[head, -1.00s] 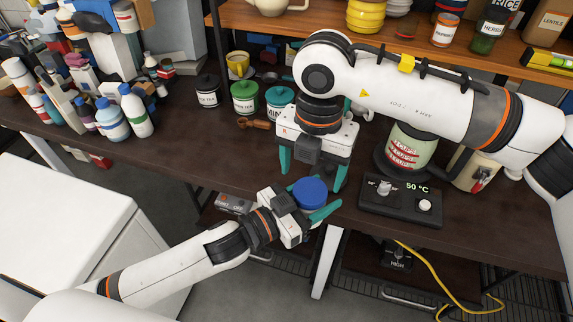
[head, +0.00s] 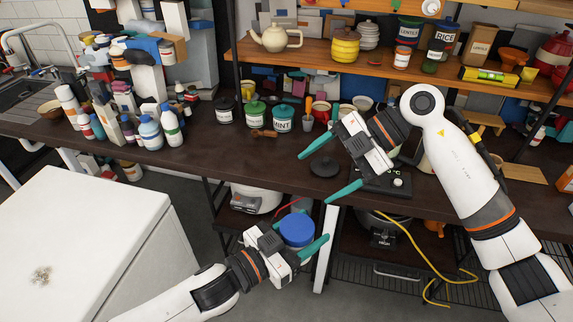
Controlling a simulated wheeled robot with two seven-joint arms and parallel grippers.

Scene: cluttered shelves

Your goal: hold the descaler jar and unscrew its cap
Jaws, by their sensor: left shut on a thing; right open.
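A jar with a wide blue cap (head: 297,229) is held in my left gripper (head: 305,233), low in front of the table edge. The fingers are shut around it just below the cap. The cap appears to sit on the jar; the body is mostly hidden by the cap and fingers, and no label is readable. My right gripper (head: 314,177) is open and empty. Its two teal fingers point left and down over the table edge, above and slightly right of the cap, apart from it.
Canisters including a mint one (head: 283,119) stand behind on the dark table (head: 220,155). A dark round disc (head: 325,167) lies near the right gripper. Bottles crowd the left (head: 150,133). A white cabinet (head: 90,225) is at lower left. A yellow cable (head: 428,262) hangs at right.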

